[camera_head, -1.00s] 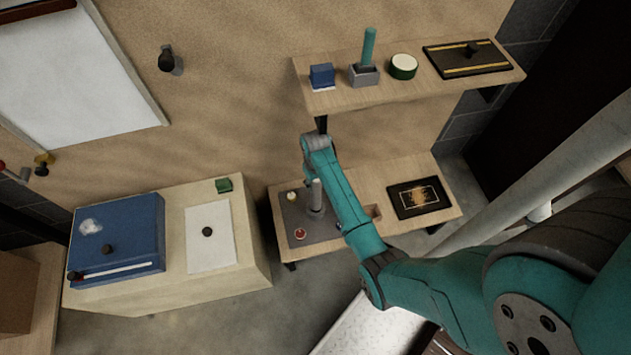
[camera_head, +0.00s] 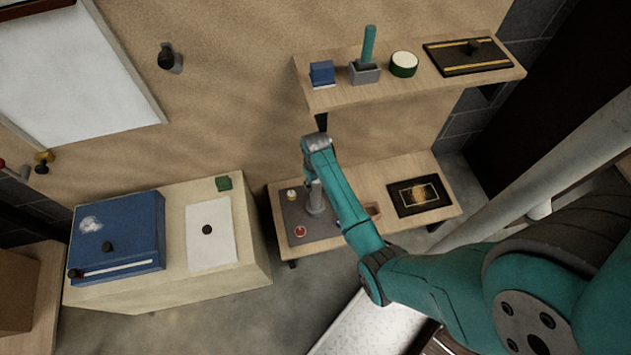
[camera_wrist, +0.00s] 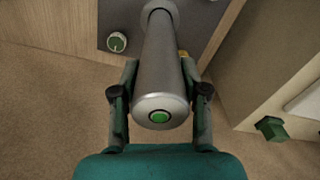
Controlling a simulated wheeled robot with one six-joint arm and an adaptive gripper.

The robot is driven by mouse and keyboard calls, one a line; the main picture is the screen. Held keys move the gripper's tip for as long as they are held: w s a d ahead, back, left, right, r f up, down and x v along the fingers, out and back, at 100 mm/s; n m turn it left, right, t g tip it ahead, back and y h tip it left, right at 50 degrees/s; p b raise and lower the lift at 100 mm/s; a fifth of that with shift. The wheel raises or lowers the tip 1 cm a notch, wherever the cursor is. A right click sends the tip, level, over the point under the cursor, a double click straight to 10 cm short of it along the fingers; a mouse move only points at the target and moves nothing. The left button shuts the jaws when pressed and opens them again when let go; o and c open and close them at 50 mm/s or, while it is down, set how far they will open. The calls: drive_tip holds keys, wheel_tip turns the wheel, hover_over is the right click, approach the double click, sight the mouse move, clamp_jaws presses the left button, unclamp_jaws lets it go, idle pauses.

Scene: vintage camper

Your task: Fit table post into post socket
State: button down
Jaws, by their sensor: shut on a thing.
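The table post (camera_wrist: 160,65) is a grey metal cylinder with a green button on its near end in the wrist view. My gripper (camera_wrist: 160,82) is shut on it, with one finger on each side. The far end of the post meets a round collar, the post socket (camera_wrist: 160,8), on a grey plate. In the head view the post (camera_head: 315,196) stands about upright at the socket (camera_head: 317,211), with my gripper (camera_head: 313,180) at its upper part. How deep the post sits in the socket cannot be told.
The grey plate (camera_head: 292,216) bears a red button (camera_head: 300,231) and a small pale knob (camera_head: 292,195). A black panel (camera_head: 420,196) lies to the right. A shelf (camera_head: 330,97) with several objects hangs above. A cream cabinet (camera_head: 255,250) stands to the left.

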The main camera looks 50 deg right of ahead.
drive_tip(key=shift+f, duration=1.7)
drive_tip(key=c, duration=0.5)
unclamp_jaws()
wheel_tip(320, 180, up, 12)
drive_tip(key=shift+r, duration=0.1)
idle(0.4)
